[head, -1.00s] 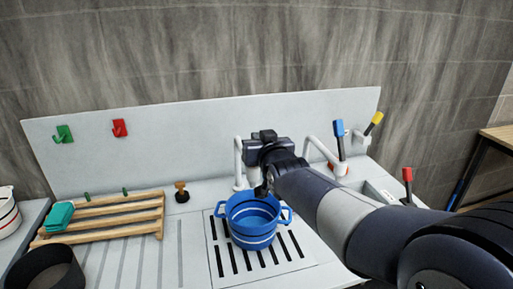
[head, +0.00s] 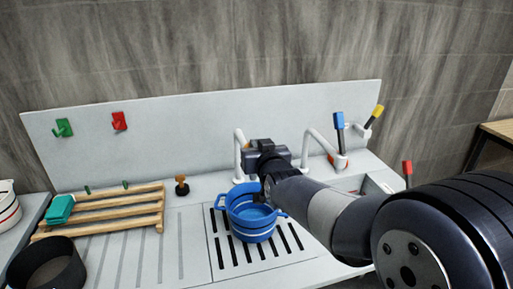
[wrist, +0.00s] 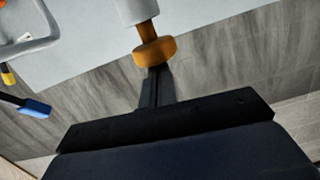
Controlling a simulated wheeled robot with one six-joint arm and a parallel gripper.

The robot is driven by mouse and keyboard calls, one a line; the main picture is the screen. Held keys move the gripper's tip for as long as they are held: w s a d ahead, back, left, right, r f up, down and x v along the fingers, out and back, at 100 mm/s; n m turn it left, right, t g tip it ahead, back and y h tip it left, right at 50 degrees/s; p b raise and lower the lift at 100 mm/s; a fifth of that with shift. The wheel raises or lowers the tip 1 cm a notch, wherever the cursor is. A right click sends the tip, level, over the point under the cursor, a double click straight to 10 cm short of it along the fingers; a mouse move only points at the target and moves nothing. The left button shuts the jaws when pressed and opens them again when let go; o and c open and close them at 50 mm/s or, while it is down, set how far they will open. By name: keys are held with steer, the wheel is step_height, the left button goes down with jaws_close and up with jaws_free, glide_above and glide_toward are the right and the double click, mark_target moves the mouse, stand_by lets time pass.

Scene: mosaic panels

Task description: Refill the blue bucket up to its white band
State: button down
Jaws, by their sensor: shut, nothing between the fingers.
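The blue bucket (head: 253,227) stands upright on the slotted drain grate (head: 222,270), with two side handles and white bands around it. A lighter blue surface shows inside, but I cannot tell its level against the band. My gripper (head: 265,160) is above and behind the bucket, in front of the white left spout (head: 238,150). In the wrist view my gripper (wrist: 156,82) is shut and empty, its tips right at an orange knob (wrist: 155,52) on a white post (wrist: 138,10). I cannot tell whether they touch. My wrist hides the knob in the head view.
A second white spout (head: 318,142) has a blue lever (head: 339,122) beside it. Yellow (head: 376,113) and red (head: 407,168) levers are at right. A wooden rack (head: 105,212), stopper (head: 181,186) and dark pot (head: 45,265) are left.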

steer(key=shift+f+b, duration=0.65)
steer(key=shift+f, duration=0.3)
stand_by(2.3)
stand_by(1.3)
steer(key=s+d+r+b, duration=0.1)
steer(key=s+d+r, duration=0.2)
steer(key=s, duration=0.7)
step_height(320, 180, up, 3)
steer(key=shift+d+f, duration=0.1)
steer(key=shift+d, duration=0.1)
steer(key=shift+w, duration=0.1)
stand_by(1.1)
